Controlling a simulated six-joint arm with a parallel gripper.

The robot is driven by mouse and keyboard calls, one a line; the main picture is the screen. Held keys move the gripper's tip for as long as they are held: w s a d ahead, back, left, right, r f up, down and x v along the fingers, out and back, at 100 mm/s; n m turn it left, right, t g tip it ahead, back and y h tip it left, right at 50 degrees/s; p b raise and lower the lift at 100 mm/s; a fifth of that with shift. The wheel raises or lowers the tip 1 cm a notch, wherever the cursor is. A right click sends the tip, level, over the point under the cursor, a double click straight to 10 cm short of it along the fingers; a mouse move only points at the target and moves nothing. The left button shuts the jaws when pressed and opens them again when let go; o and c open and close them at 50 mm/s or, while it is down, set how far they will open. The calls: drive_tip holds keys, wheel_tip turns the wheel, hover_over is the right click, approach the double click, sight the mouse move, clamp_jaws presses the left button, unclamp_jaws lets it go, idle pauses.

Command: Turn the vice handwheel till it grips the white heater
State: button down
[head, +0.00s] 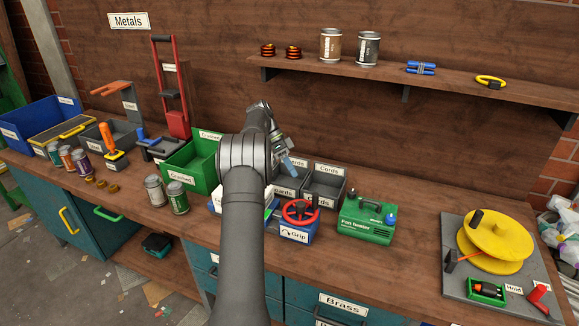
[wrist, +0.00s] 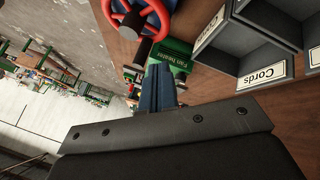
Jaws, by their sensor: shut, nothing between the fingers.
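The red handwheel (head: 300,211) is on the blue vice (head: 312,234), which has a "Grip" label. In the wrist view the handwheel (wrist: 131,20) shows at the top, with a dark knob. A white block (head: 216,205) shows beside my arm, which hides most of it. I cannot tell whether it is the white heater or how the jaws meet it. A green box (head: 368,226) labelled "Fan heater" stands right of the vice. My gripper (head: 291,165) is shut and empty above the bins behind the vice. Its blue fingers (wrist: 158,86) are apart from the handwheel.
Grey bins (head: 325,187) labelled "Cords" and "Guards" stand behind the vice. A green bin (head: 180,178) and two cans are left of my arm. A grey board with a yellow reel (head: 492,245) is at right. Bench space between fan heater and board is clear.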

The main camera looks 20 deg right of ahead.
drive_tip(key=n+t+h, duration=0.2)
drive_tip(key=n+t, duration=0.1)
drive_tip(key=n, duration=0.3)
approach(307, 204)
drive_tip(key=f, duration=0.1)
drive_tip(key=w+d+f, duration=0.1)
drive_tip(key=f, duration=0.1)
drive_tip(key=d+f, duration=0.1)
drive_tip(key=shift+w+d+f, duration=0.2)
drive_tip(key=shift+w+d, duration=0.05)
drive_tip(key=shift+w, duration=0.1)
drive_tip(key=s, duration=0.1)
drive_tip(key=s+d, duration=0.1)
drive_tip(key=s, duration=0.1)
drive_tip(key=shift+d+f, duration=0.15)
drive_tip(key=shift+f, duration=0.05)
drive_tip(key=shift+s+d, duration=0.2)
drive_tip(key=shift+s, duration=0.2)
drive_tip(key=shift+m+g, duration=0.3)
drive_tip(key=shift+g, duration=0.1)
drive_tip(key=shift+s+d+m, duration=0.1)
drive_tip(key=shift+s+m, duration=0.05)
drive_tip(key=shift+m, duration=0.25)
drive_tip(key=shift+s+d+m+g+y, duration=0.15)
drive_tip(key=shift+m+g+y, duration=0.15)
drive_tip(key=shift+m+g, duration=0.25)
